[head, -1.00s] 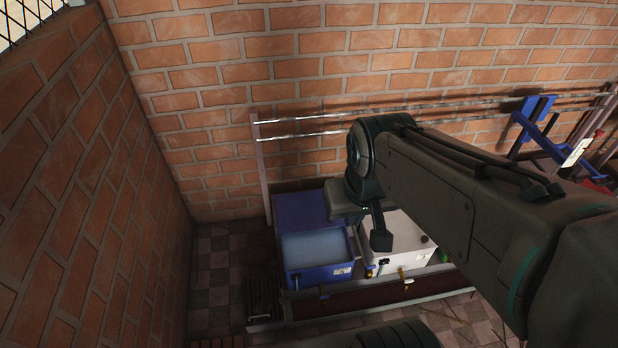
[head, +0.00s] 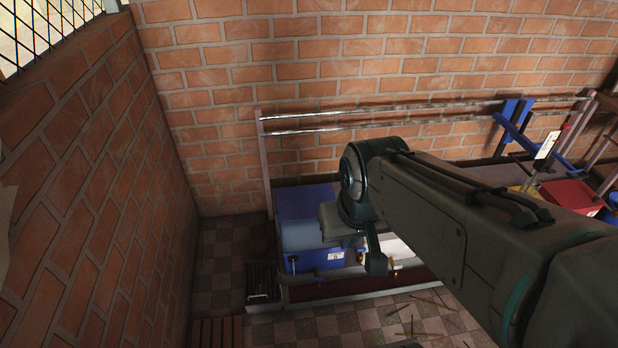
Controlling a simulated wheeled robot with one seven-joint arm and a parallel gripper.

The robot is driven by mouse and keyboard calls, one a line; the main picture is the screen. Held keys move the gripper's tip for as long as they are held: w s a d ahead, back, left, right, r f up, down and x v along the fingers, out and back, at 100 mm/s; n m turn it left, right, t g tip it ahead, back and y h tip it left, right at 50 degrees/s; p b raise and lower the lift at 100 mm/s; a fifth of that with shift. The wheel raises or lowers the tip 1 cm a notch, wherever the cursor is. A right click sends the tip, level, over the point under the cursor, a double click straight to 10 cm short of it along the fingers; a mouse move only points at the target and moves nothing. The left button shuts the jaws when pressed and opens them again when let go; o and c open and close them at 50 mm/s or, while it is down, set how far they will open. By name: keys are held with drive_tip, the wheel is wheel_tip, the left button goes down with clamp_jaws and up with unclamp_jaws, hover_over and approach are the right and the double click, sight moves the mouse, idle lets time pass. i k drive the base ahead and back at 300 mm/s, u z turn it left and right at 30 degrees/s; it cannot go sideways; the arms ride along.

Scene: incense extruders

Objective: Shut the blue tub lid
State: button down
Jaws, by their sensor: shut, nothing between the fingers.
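The blue tub (head: 302,265) stands low against the brick wall, left of my arm. Its lid (head: 303,201) shows as a darker blue panel behind the opening and appears to be raised. The pale blue inside of the tub shows in front of it. My gripper (head: 376,264) points down, shut and empty, in front of the gap between the blue tub and the white tub (head: 405,249). My arm hides the tub's right side and much of the white tub. I cannot tell whether the gripper touches anything.
Metal rails (head: 400,110) run along the back wall above the tubs. A dark red ledge (head: 345,289) lies in front of them. A blue frame (head: 520,125) and a red tub (head: 570,195) stand at the right.

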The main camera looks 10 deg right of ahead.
sight(299, 203)
drive_tip(key=u, duration=0.1)
drive_tip(key=i, duration=1.1)
drive_tip(key=z, duration=0.6)
